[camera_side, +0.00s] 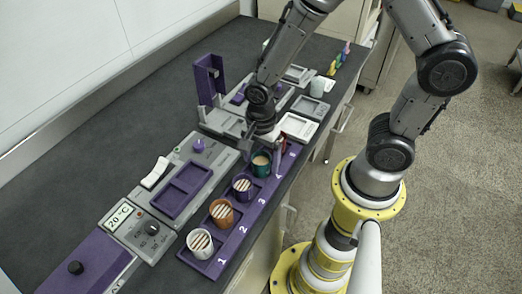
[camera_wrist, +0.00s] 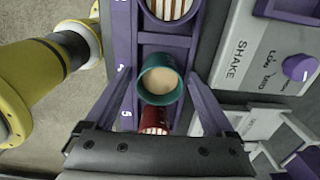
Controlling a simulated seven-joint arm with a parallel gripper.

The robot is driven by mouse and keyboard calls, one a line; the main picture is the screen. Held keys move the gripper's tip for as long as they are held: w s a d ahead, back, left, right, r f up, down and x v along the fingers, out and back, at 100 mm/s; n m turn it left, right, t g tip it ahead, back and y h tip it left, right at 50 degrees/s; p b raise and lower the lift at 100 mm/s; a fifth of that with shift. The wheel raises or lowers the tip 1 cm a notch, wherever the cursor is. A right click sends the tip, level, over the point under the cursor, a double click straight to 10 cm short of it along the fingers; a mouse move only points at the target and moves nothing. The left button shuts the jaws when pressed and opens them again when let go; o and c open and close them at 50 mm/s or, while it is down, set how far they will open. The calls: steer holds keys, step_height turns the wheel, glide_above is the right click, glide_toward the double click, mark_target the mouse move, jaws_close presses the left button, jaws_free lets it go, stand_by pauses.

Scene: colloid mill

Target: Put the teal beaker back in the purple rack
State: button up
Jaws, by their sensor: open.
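The teal beaker (camera_side: 262,164), with tan contents, stands in the purple rack (camera_side: 252,217) by the mark 4, between the purple and red beakers. In the wrist view the teal beaker (camera_wrist: 160,82) lies between the two fingers of my gripper (camera_wrist: 161,76), which are spread with a gap on each side. The rack (camera_wrist: 166,43) runs up the picture behind it. In the side view my gripper (camera_side: 264,142) is over the rack's far end, close to the teal beaker. Its fingers are partly hidden there.
White (camera_side: 200,243), orange (camera_side: 221,214) and purple (camera_side: 242,187) beakers stand nearer in the rack. A red beaker (camera_wrist: 154,122) sits close beside the teal one at mark 5. A grey shaker unit (camera_side: 197,165) with a purple tray adjoins the rack's left side.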

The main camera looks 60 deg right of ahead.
step_height(320, 180, up, 11)
steer(key=s+d+r+n+t, duration=0.2)
steer(key=s+r+n, duration=0.3)
steer(key=n, duration=0.4)
steer(key=s+d+r+n+t, duration=0.2)
steer(key=s+r+n+t, duration=0.1)
steer(key=s+r+n, duration=0.2)
steer(key=shift+d+r+n+t, duration=0.35)
steer(key=shift+r+n, duration=0.85)
steer(key=shift+n, duration=0.8)
